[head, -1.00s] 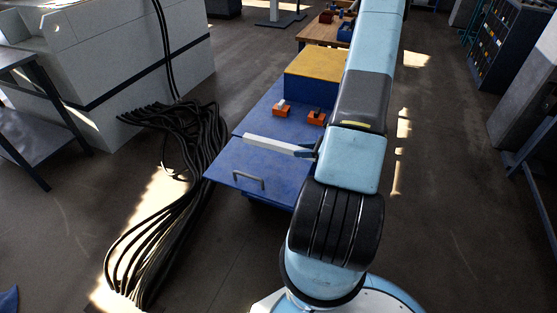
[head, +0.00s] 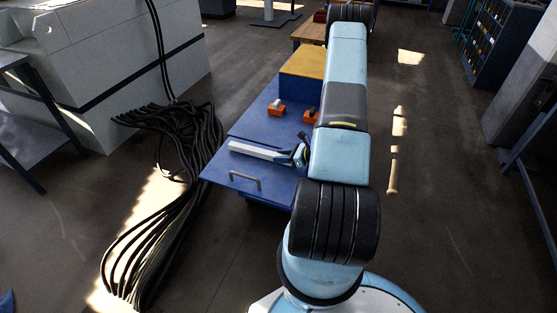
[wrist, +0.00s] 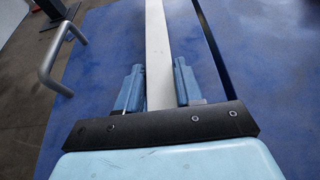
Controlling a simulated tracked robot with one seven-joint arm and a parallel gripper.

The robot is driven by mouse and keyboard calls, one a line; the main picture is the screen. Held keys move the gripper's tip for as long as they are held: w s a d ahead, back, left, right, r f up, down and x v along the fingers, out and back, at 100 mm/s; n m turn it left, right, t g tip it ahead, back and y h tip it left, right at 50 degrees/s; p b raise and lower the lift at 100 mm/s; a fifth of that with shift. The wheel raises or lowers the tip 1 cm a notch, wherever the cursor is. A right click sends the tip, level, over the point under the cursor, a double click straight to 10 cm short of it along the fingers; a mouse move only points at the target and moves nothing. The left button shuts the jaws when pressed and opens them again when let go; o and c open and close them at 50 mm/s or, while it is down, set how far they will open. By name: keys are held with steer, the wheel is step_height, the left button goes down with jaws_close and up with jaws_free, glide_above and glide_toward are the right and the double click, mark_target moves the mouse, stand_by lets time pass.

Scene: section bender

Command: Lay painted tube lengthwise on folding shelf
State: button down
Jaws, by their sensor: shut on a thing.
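The painted tube (head: 254,150) is a long, pale bar over the blue folding shelf (head: 217,172). In the wrist view the white tube (wrist: 158,45) runs away from me between the two blue fingers of my gripper (wrist: 158,85). My gripper, partly seen in the head view (head: 296,153), is shut on the tube near its right end. The tube lies roughly along the shelf's front part; whether it touches the surface cannot be told. My arm hides the shelf's right side. A handle (head: 245,178) sits on the shelf's near edge, beside the tube in the wrist view.
Black cables (head: 165,205) lie on the floor at left, beside a grey cabinet (head: 120,60). The floor right of my arm is open.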

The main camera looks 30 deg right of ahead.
steer(key=shift+f, duration=0.55)
steer(key=c, duration=0.7)
jaws_free()
steer(key=shift+c, duration=0.2)
